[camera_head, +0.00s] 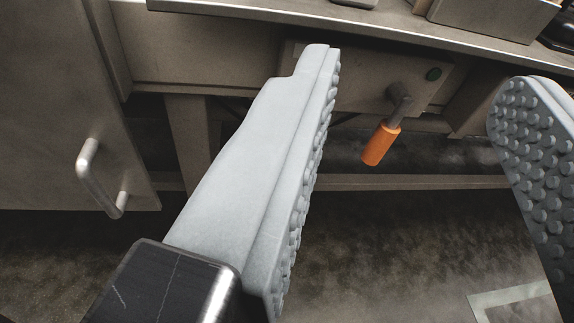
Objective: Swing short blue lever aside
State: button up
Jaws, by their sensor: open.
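A short lever (381,144) with an orange grip hangs from a grey metal arm on the front panel (357,82) of the bench; it slants down and slightly left. I see no blue lever in this view. My gripper (420,68) is open, with its two grey studded fingers wide apart and nothing between them in contact. In the picture the orange lever lies between the fingers, nearer the left one, and looks farther away than they are. The left finger hides part of the panel.
The bench top edge (350,22) runs above. A cabinet door with a metal handle (99,178) is at left. A lower crossbar (415,182) runs beneath; dark floor lies below.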

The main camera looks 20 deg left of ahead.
notch_tip(320, 180, down, 18)
jog(key=y, duration=0.3)
jog(key=x, duration=1.6)
jog(key=shift+w+a+f, duration=0.15)
jog(key=shift+w, duration=0.1)
grip_shut()
